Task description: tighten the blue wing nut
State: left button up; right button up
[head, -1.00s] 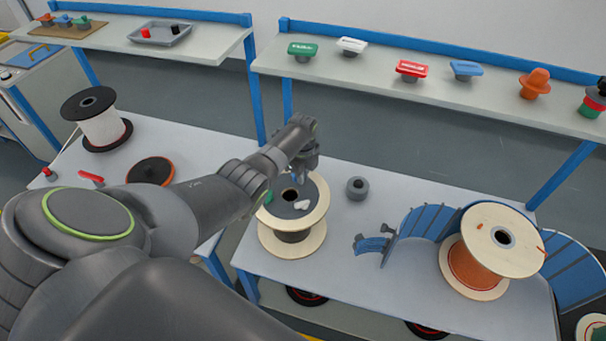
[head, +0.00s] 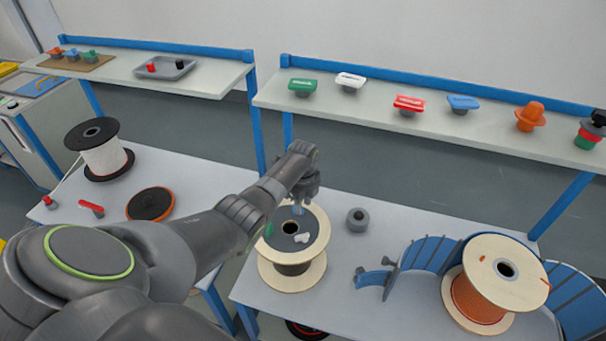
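A wooden cable spool (head: 294,281) with a dark grey top disc stands on the middle table. On its disc I see a small white wing nut (head: 302,238) in front, a green one (head: 268,230) at the left, and a small blue part at the back that seems to be the blue wing nut (head: 297,210). My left gripper (head: 303,205) points down over the back of the disc, right at the blue part. It partly hides the part, and I cannot tell whether its fingers are closed on it. My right gripper is out of view.
A grey cylinder (head: 357,220) stands right of the spool. Further right are a blue curved rack (head: 428,254) and an orange-cable spool (head: 480,300). The shelf (head: 380,104) behind holds coloured knobs. A black-and-white spool (head: 104,158) is on the left table.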

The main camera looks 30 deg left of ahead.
pick_arm(q)
notch_tip(320, 180, up, 15)
jog(key=b, duration=0.1)
jog(key=shift+b, duration=0.4)
jog(key=shift+r, duration=0.1)
